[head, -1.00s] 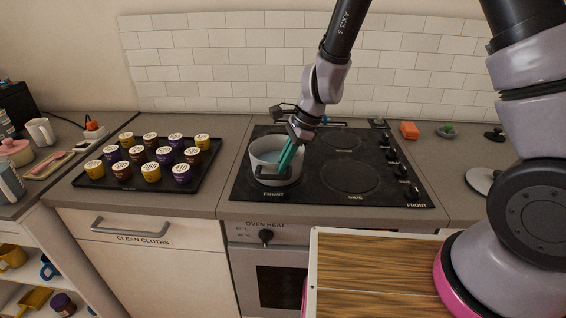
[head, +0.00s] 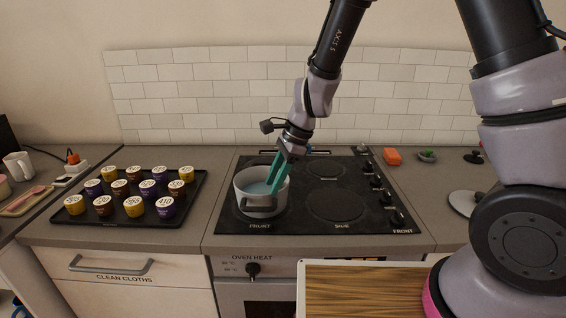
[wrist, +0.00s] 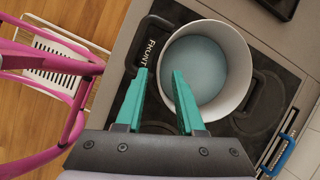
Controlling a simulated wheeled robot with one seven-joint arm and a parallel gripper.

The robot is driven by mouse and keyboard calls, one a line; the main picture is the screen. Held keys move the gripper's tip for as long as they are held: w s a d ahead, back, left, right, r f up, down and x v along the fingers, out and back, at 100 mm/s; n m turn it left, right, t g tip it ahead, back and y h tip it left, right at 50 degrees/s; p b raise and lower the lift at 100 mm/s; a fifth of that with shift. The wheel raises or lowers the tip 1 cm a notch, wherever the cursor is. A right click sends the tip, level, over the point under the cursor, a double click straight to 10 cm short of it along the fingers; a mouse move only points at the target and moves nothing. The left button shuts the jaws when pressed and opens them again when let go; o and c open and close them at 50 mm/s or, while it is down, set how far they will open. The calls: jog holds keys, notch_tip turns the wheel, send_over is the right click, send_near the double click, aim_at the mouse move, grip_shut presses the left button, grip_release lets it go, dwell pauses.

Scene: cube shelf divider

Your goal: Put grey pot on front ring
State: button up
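The grey pot (head: 245,190) stands upright on the left front part of the black cooktop (head: 345,223), just behind a FRONT label. My gripper (head: 272,192) is at the pot's near right side, with teal fingers spread apart. One finger overlaps the pot's rim and the other is outside; I cannot tell whether either touches.
A black tray (head: 190,214) of several labelled pods lies left of the cooktop. Another ring (head: 335,205) to the right of the pot is bare. Knobs (head: 377,183) line the cooktop's right edge. An orange sponge (head: 393,157) lies beyond. A wooden-topped surface (head: 360,290) is in front.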

jog(key=w+d+r+n+t, duration=0.1)
jog(key=d+r, duration=0.4)
jog(key=r, duration=0.3)
jog(key=w+d+r+n+t, duration=0.1)
jog(key=d+r, duration=0.4)
jog(key=r, duration=0.2)
jog(key=s+d+r+n+t+h, duration=0.1)
jog(key=s+d+r+n+t, duration=0.1)
jog(key=d, duration=0.5)
jog(key=s+d+r+n+t, duration=0.2)
jog(key=s+d+r, duration=0.2)
jog(key=d+r, duration=0.3)
jog(key=s+d+r+n+t+h, duration=0.1)
jog(key=s+d+r+n, duration=0.2)
jog(key=d+r, duration=0.2)
jog(key=shift+s+d+t+h, duration=0.3)
jog(key=shift+d+t, duration=0.1)
jog(key=shift+d, duration=0.6)
jog(key=shift+r, duration=0.1)
